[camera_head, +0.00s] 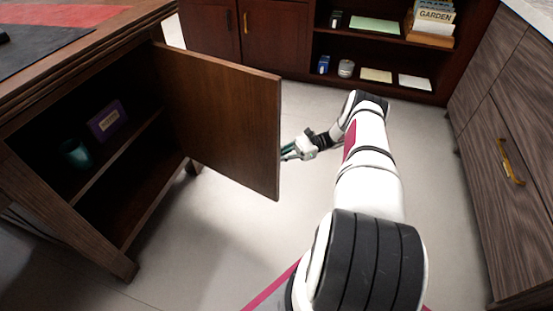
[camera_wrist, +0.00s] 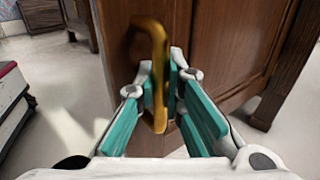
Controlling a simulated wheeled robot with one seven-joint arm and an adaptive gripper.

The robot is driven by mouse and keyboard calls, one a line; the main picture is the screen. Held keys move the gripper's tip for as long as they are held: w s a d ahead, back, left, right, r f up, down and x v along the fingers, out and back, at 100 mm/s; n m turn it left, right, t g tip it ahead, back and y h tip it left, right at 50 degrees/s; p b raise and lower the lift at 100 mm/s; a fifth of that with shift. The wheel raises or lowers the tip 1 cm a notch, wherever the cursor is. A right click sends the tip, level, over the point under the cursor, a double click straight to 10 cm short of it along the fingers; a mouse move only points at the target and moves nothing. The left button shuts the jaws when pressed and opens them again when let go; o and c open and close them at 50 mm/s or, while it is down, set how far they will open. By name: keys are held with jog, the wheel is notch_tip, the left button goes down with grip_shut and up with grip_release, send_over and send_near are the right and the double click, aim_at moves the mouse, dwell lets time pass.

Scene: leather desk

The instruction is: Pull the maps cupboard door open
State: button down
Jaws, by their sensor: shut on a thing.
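The cupboard door (camera_head: 222,115) is a brown wooden panel, swung well open from the desk cupboard at left in the head view. The inside of the cupboard shows, with a shelf (camera_head: 120,140).
A teal cup (camera_head: 75,153) and a purple box (camera_head: 107,121) stand on the shelf. A dark bookcase (camera_head: 385,57) stands at the back, grey drawers (camera_head: 510,130) at right. Pale floor (camera_head: 230,235) is clear in front of the door.

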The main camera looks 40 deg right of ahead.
jog(key=shift+s+d+f, duration=0.1)
jog(key=shift+s, duration=0.2)
jog(key=c, duration=1.9)
grip_release()
jog(key=shift+c, duration=0.2)
jog(key=shift+w, duration=0.1)
jog(key=v, duration=0.7)
jog(key=shift+d, duration=0.25)
